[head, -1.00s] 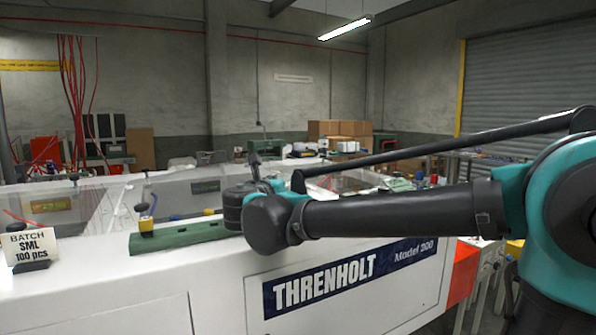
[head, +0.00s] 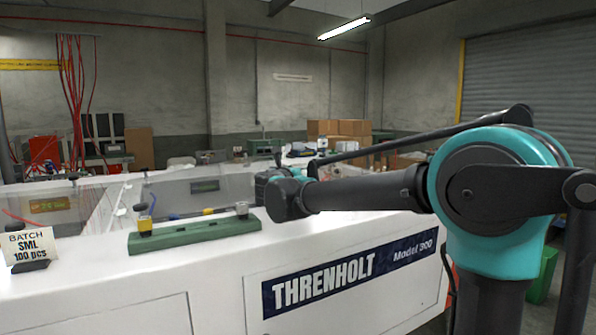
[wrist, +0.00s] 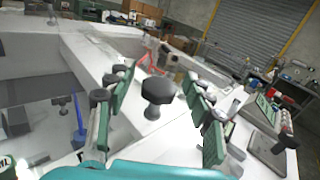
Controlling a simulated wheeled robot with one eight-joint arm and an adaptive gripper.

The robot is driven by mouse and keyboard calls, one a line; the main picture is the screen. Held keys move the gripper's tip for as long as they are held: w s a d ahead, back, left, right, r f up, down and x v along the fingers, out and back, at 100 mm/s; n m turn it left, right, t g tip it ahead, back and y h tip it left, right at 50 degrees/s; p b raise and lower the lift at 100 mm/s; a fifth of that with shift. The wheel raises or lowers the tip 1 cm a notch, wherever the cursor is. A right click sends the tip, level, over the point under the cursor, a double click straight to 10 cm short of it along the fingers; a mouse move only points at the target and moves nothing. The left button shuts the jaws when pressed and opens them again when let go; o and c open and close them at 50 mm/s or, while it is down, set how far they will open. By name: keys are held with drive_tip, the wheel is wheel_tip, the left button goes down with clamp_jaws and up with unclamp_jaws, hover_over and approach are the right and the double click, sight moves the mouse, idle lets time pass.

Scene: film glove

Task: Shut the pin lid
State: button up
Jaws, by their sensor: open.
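My gripper (wrist: 158,82) is open in the wrist view, with its two green and black fingers spread apart. A dark faceted knob on a short stem (wrist: 157,91) shows between the fingers, above the white machine top, with nothing closed on it. In the head view my gripper's fingers are mostly hidden behind the dark end of my arm, over the machine's top edge. Clear panels (head: 112,212) stand on the machine at the left. I cannot tell which part is the pin lid or how far it is open.
The white machine (head: 215,280) fills the front. A green block (head: 190,237) with a yellow-based knob (head: 145,222) and a grey knob (head: 242,210) lies on its top. A batch sign (head: 30,245) stands at the left. Cartons (head: 338,130) stand well behind.

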clamp_jaws()
idle(0.3)
drive_tip(key=shift+m+g, duration=0.5)
drive_tip(key=f, duration=0.7)
drive_tip(key=shift+w+d, duration=0.2)
drive_tip(key=shift+d, duration=0.15)
unclamp_jaws()
drive_tip(key=shift+r, duration=0.1)
